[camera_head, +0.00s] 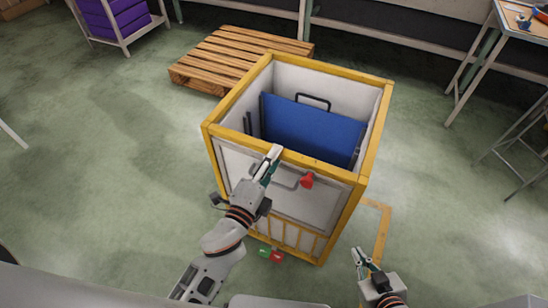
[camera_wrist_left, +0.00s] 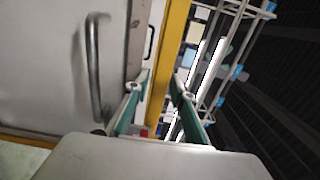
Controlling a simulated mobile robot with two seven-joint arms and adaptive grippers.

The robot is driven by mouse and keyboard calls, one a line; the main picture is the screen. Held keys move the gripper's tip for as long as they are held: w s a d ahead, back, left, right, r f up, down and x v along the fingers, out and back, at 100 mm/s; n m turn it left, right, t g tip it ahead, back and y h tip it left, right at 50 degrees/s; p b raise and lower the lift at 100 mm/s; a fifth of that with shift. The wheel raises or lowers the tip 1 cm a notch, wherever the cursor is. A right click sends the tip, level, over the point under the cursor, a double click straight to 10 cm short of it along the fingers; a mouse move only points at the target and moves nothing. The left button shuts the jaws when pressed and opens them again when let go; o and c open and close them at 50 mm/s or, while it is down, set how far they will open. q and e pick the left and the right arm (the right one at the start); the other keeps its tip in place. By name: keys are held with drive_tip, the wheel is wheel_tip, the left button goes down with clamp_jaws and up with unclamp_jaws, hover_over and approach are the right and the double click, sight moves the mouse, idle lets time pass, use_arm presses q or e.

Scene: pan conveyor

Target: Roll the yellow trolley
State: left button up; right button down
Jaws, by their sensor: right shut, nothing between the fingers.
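The yellow trolley (camera_head: 374,132) is a tall box with a yellow frame and pale panels, standing upright on the floor. Its near panel has a grey handle and a red knob (camera_head: 307,180). My left gripper (camera_head: 270,163) is at the trolley's near top rail. In the left wrist view, its two fingers (camera_wrist_left: 160,88) stand on either side of a yellow rail (camera_wrist_left: 167,52); whether they press on it is unclear. My right gripper (camera_head: 360,258) is shut and empty, low at the right of the trolley, apart from it.
A blue panel (camera_head: 305,130) with a dark handle stands inside the trolley. A wooden pallet (camera_head: 235,58) lies behind it. A rack with purple bins (camera_head: 115,15) is at the back left, a workbench (camera_head: 515,20) at the back right. The floor to the left is clear.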

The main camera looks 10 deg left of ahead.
use_arm(q)
drive_tip(key=v, duration=1.2)
drive_tip(key=shift+r, duration=0.1)
idle(0.4)
drive_tip(key=s+a+f+n+g+y, duration=0.1)
drive_tip(key=a+f+n+g, duration=0.1)
drive_tip(key=f+n, duration=0.3)
drive_tip(key=s+a+f+n+g+y, duration=0.1)
drive_tip(key=s+a+f+n+g, duration=0.1)
drive_tip(key=a+f+n, duration=0.3)
drive_tip(key=s+a+f+n+g, duration=0.2)
drive_tip(key=a+f+n, duration=0.1)
drive_tip(key=f+n, duration=0.4)
wheel_tip(320, 180, down, 3)
drive_tip(key=shift+a+r+y, duration=0.2)
drive_tip(key=shift+a+y, duration=0.1)
drive_tip(key=shift+y, duration=0.1)
drive_tip(key=shift+d, duration=0.15)
